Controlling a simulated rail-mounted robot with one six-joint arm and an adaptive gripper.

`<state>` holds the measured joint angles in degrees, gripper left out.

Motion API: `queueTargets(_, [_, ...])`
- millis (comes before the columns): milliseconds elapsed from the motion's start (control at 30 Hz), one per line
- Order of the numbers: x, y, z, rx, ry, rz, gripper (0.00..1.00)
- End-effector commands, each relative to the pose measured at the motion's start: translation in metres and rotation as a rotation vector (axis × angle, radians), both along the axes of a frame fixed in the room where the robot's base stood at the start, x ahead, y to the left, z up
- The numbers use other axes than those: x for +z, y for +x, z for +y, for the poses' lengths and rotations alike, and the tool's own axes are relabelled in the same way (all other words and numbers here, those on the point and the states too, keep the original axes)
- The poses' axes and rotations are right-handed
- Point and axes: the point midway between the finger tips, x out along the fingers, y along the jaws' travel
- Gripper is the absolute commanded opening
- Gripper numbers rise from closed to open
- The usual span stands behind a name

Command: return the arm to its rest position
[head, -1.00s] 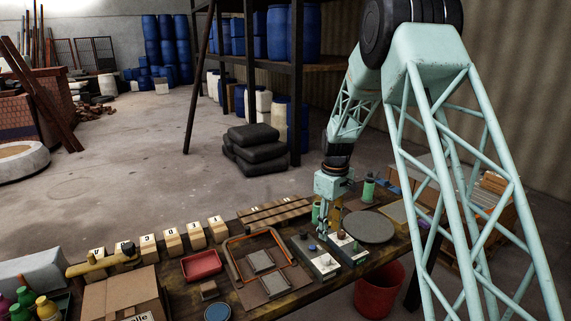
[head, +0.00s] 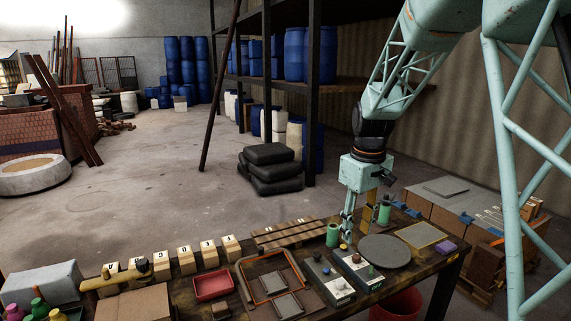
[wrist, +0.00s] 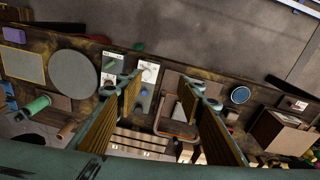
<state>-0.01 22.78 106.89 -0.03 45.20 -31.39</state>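My gripper (head: 347,232) hangs pointing down from my mint-green arm, above the back part of the workbench (head: 420,275). In the wrist view its two fingers stand wide apart, with nothing held between them (wrist: 168,92). Below are two switch boxes with pale tops and dark faces, the left one (head: 327,277) and the right one (head: 357,268). The fingertips appear clear of both boxes. The yellow strip beside the gripper is partly hidden by it.
A green cylinder (head: 333,235) and a second green spool (head: 384,214) stand close to the gripper. A grey round plate (head: 385,251), a red tray (head: 212,285) and an orange-rimmed tray (head: 243,284) lie on the bench. Shelving (head: 316,120) stands behind; floor beyond is open.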

Motion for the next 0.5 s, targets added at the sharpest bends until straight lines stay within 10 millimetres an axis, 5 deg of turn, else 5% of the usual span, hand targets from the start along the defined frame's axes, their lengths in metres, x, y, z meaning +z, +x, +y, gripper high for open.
queueTargets(500, [0.071, -0.077, 0.0, -0.095, 0.01, -0.047, 0.35])
